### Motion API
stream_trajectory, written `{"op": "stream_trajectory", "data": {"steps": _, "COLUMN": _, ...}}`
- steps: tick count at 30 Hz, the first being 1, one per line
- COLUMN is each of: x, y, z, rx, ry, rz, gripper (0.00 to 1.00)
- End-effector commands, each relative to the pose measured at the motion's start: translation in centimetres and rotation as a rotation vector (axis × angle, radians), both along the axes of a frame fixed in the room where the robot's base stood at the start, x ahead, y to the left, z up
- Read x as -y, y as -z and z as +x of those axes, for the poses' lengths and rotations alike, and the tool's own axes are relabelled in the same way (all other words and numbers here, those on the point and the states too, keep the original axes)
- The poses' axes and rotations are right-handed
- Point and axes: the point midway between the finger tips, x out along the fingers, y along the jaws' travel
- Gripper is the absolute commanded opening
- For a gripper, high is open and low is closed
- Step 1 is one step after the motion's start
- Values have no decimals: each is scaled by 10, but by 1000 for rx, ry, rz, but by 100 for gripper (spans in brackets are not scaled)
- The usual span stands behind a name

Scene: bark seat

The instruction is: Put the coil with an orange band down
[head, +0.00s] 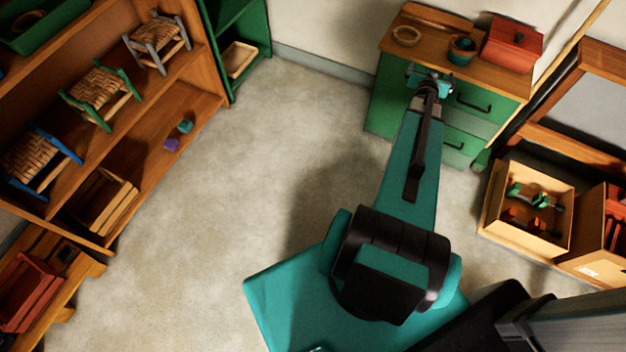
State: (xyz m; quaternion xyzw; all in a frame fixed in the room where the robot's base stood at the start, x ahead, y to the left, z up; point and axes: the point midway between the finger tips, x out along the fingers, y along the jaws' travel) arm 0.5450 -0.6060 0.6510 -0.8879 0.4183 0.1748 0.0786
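A tan ring-shaped coil (406,36) lies flat on the wooden top (440,50) of a green drawer cabinet, near its left end. I cannot make out an orange band on it at this size. My gripper (428,74) is at the front edge of the cabinet top, in front of and slightly right of this coil and apart from it in the picture. The fingers are small and partly hidden by my own wrist, so I cannot tell whether they are open or shut, or whether they hold anything.
A teal-and-brown round container (462,50) and a red box (513,45) stand on the cabinet top, right of my gripper. Shelves with small woven seats (97,90) line the left. A wooden crate (530,208) sits at right. The floor (230,180) is mostly clear.

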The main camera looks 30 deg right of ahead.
Motion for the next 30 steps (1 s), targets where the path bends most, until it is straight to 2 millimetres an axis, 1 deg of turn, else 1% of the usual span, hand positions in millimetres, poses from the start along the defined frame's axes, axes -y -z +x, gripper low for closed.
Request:
{"op": "stream_trajectory", "data": {"steps": 1, "x": -23, "y": 17, "z": 9, "rx": -32, "ry": -23, "rz": 36, "gripper": 100}}
{"op": "stream_trajectory", "data": {"steps": 5, "x": -79, "y": 60, "z": 26, "rx": -130, "ry": -80, "rz": 128, "gripper": 100}}
{"op": "stream_trajectory", "data": {"steps": 6, "x": -97, "y": 73, "z": 29, "rx": -161, "ry": -97, "rz": 156, "gripper": 100}}
{"op": "stream_trajectory", "data": {"steps": 8, "x": -124, "y": 91, "z": 33, "rx": -207, "ry": -122, "rz": 196, "gripper": 100}}
{"op": "stream_trajectory", "data": {"steps": 9, "x": -142, "y": 103, "z": 35, "rx": -240, "ry": -140, "rz": 222, "gripper": 100}}
{"op": "stream_trajectory", "data": {"steps": 11, "x": -170, "y": 121, "z": 35, "rx": -291, "ry": -167, "rz": 259, "gripper": 100}}
{"op": "stream_trajectory", "data": {"steps": 12, "x": -188, "y": 132, "z": 35, "rx": -326, "ry": -185, "rz": 283, "gripper": 100}}
{"op": "stream_trajectory", "data": {"steps": 14, "x": -216, "y": 148, "z": 33, "rx": -376, "ry": -213, "rz": 320, "gripper": 100}}
{"op": "stream_trajectory", "data": {"steps": 15, "x": -234, "y": 158, "z": 31, "rx": -411, "ry": -231, "rz": 343, "gripper": 100}}
{"op": "stream_trajectory", "data": {"steps": 17, "x": -262, "y": 172, "z": 26, "rx": -466, "ry": -258, "rz": 376, "gripper": 100}}
{"op": "stream_trajectory", "data": {"steps": 18, "x": -280, "y": 182, "z": 22, "rx": -503, "ry": -277, "rz": 397, "gripper": 100}}
{"op": "stream_trajectory", "data": {"steps": 20, "x": -307, "y": 194, "z": 15, "rx": -558, "ry": -305, "rz": 428, "gripper": 100}}
{"op": "stream_trajectory", "data": {"steps": 21, "x": -325, "y": 203, "z": 9, "rx": -596, "ry": -323, "rz": 448, "gripper": 100}}
{"op": "stream_trajectory", "data": {"steps": 23, "x": -351, "y": 214, "z": -1, "rx": -653, "ry": -349, "rz": 478, "gripper": 100}}
{"op": "stream_trajectory", "data": {"steps": 24, "x": -368, "y": 221, "z": -9, "rx": -692, "ry": -367, "rz": 496, "gripper": 100}}
{"op": "stream_trajectory", "data": {"steps": 26, "x": -393, "y": 231, "z": -21, "rx": -753, "ry": -395, "rz": 521, "gripper": 100}}
{"op": "stream_trajectory", "data": {"steps": 27, "x": -409, "y": 236, "z": -30, "rx": -793, "ry": -413, "rz": 537, "gripper": 100}}
{"op": "stream_trajectory", "data": {"steps": 29, "x": -433, "y": 244, "z": -45, "rx": -854, "ry": -438, "rz": 563, "gripper": 100}}
{"op": "stream_trajectory", "data": {"steps": 30, "x": -448, "y": 249, "z": -55, "rx": -894, "ry": -456, "rz": 577, "gripper": 100}}
